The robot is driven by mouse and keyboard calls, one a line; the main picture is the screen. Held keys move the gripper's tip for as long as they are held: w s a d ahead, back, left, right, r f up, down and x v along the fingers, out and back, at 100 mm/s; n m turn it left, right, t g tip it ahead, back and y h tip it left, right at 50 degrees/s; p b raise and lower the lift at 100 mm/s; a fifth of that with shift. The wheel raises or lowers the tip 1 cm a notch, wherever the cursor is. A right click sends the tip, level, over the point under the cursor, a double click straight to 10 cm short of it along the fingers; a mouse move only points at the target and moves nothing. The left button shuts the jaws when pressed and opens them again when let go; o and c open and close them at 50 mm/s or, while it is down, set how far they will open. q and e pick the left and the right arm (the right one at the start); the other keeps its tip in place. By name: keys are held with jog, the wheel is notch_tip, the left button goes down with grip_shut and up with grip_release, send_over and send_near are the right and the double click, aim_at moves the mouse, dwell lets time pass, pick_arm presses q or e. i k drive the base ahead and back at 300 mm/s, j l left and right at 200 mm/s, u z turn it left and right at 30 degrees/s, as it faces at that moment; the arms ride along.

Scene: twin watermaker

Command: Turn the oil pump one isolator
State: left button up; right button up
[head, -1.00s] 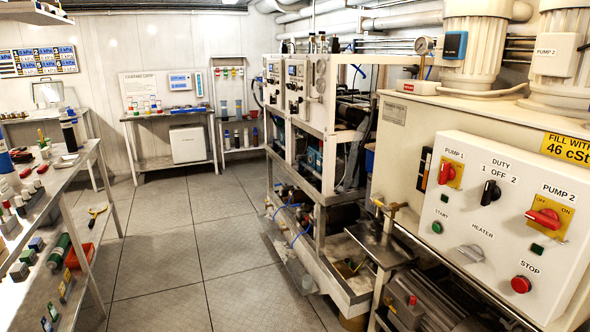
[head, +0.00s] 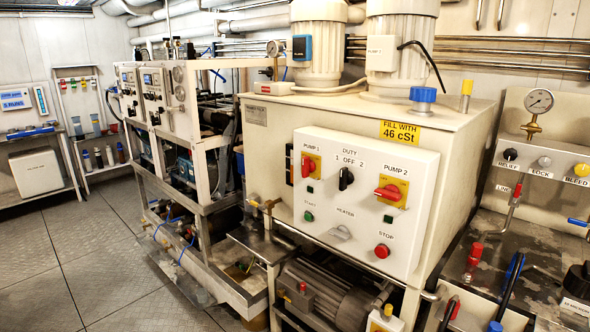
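The pump 1 isolator (head: 307,166) is a red rotary handle on a yellow plate, at the upper left of the white control panel (head: 345,235) on the cream oil tank. Its red handle looks upright. The similar pump 2 isolator (head: 389,191) sits to the right, its handle lying closer to level. A black duty selector (head: 346,178) is between them. Neither of my grippers is in the head view.
A gauge bench with valves stands at right. Floor (head: 85,260) at left is clear.

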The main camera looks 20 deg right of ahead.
aim_at(308, 165)
jog(key=i+z, duration=0.1)
jog(key=z, duration=0.3)
jog(key=i+j+z, duration=0.1)
jog(key=z, duration=0.3)
jog(key=i+j+z, duration=0.1)
jog(key=z, duration=0.35)
jog(key=j+z, duration=0.25)
jog(key=z, duration=0.15)
jog(key=i, duration=0.05)
